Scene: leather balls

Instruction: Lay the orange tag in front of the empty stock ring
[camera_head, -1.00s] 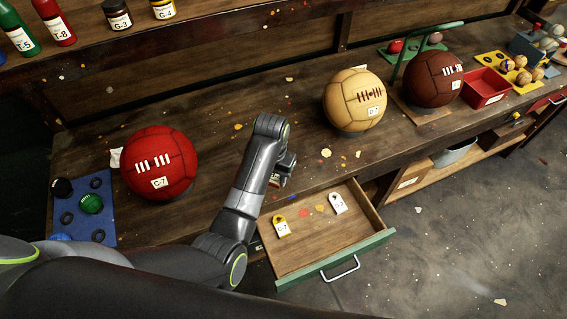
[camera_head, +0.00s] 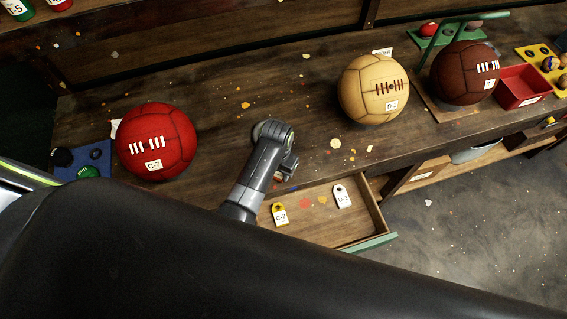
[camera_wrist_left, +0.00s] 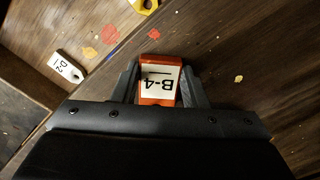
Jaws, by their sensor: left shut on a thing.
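The orange tag (camera_wrist_left: 160,82), marked B-4, is held between the fingers of my left gripper (camera_wrist_left: 162,88) in the left wrist view. In the head view my left gripper (camera_head: 285,172) hangs over the bench's front edge area, just behind the open drawer; the tag is barely visible there. I cannot pick out an empty stock ring in either view; my arm covers part of the bench. A red ball (camera_head: 156,140) marked C-7 stands left of the gripper. A cream ball (camera_head: 370,88) marked D-2 and a brown ball (camera_head: 464,72) stand to the right. My right gripper is not in view.
The open drawer (camera_head: 322,222) holds a yellow tag (camera_head: 279,214) and a white tag (camera_head: 341,197). A blue mat (camera_head: 98,156) lies at the left, a red bin (camera_head: 522,88) at the right. Bench (camera_head: 225,110) behind the gripper is clear except paint flecks.

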